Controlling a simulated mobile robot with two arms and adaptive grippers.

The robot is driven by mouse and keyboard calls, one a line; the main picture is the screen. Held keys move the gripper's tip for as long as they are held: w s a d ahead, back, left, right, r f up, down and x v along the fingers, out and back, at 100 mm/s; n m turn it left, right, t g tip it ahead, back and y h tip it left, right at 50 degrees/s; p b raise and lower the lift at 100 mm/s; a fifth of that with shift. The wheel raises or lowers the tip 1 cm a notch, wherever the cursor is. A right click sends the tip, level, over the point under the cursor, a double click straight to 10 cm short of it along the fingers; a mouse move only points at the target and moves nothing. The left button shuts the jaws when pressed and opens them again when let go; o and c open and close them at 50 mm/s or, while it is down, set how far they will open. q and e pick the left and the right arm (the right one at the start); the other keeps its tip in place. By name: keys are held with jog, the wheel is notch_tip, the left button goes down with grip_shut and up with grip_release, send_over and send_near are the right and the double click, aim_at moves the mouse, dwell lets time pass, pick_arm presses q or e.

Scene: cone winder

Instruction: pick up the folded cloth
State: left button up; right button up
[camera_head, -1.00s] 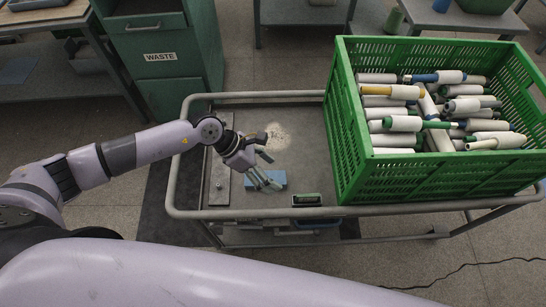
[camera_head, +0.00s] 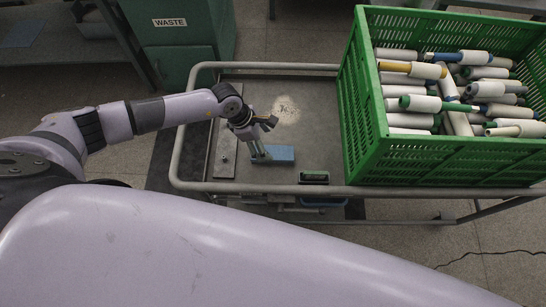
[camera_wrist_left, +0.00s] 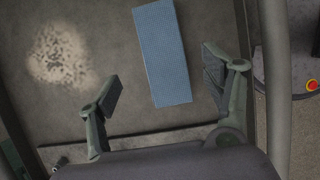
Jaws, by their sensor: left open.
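The folded cloth (camera_head: 273,156) is a blue rectangle lying flat on the grey cart top, near its front edge. In the left wrist view the cloth (camera_wrist_left: 162,55) lies ahead of and between the fingers, its near end reaching between the fingertips. My left gripper (camera_head: 260,155) is over the cloth's left part in the head view, fingers pointing down. In the left wrist view my left gripper (camera_wrist_left: 160,85) is open and empty, one finger on each side of the cloth's line. How high the fingertips are above the cloth is hard to tell. My right gripper is out of view.
A green crate (camera_head: 375,135) full of white cones and tubes stands on the cart's right side. A small black device (camera_head: 314,178) lies right of the cloth. A raised rail (camera_head: 180,150) rims the cart (camera_head: 310,110). A pale stain (camera_head: 286,110) marks the top behind the cloth.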

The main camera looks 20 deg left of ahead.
aim_at(272, 152)
pick_arm(q)
jog(key=b+x, duration=0.4)
jog(key=x, duration=0.2)
jog(key=shift+s+f, duration=0.15)
jog(key=shift+f, duration=0.1)
jog(key=shift+r, duration=0.1)
jog(key=c, duration=1.2)
